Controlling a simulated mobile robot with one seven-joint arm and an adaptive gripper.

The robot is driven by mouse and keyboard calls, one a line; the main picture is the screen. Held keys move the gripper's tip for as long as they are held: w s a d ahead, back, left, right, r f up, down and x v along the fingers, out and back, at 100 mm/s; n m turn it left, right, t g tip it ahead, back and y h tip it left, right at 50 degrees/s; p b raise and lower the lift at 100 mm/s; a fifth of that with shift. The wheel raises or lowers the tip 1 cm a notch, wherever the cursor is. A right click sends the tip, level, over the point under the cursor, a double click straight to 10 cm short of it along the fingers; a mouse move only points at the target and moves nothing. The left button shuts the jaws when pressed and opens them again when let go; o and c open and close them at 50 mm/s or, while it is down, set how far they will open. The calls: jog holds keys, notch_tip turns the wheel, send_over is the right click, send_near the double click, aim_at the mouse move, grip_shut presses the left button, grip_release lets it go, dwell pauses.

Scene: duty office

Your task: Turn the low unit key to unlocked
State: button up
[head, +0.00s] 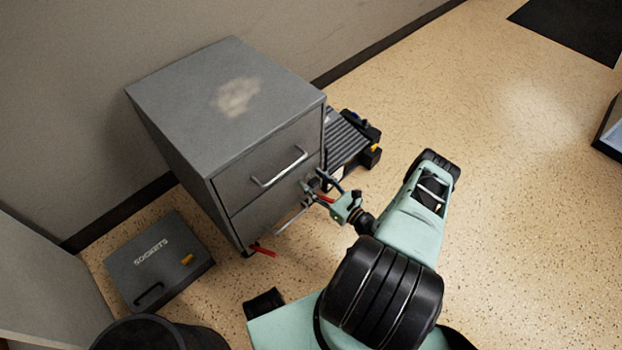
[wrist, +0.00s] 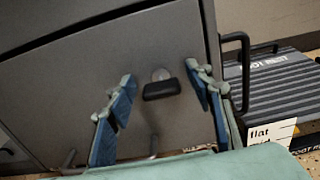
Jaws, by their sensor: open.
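The low unit (head: 225,95) is a grey two-drawer cabinet against the wall, with a pale worn patch on top. In the wrist view, a key with a black head (wrist: 162,90) sits in a round silver lock (wrist: 161,74) on the unit's grey front (wrist: 175,45). The key's head lies nearly level across the picture. My gripper (wrist: 161,76) is open, with one blue-padded finger left of the key and one right of it, both apart from it. In the head view my gripper (head: 318,187) is close to the drawer front and hides the key.
A ridged foot rest (head: 346,140) stands right beside the unit; a dark bracket-like handle (wrist: 238,65) shows near it. The upper drawer's bar handle (head: 280,167) sticks out. A grey sockets case (head: 160,257) lies left on the floor.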

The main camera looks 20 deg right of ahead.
jog(key=c, duration=1.2)
jog(key=n, duration=0.4)
jog(key=shift+n, duration=0.4)
jog(key=n, duration=0.4)
jog(key=shift+s+a+n+p, duration=0.1)
jog(key=shift+n+p, duration=0.2)
jog(key=shift+p, duration=0.05)
jog(key=n+p, duration=0.1)
jog(key=n, duration=0.3)
jog(key=shift+f+n, duration=0.1)
jog(key=shift+n, duration=0.2)
jog(key=shift+f+n, duration=0.15)
jog(key=shift+n, duration=1.75)
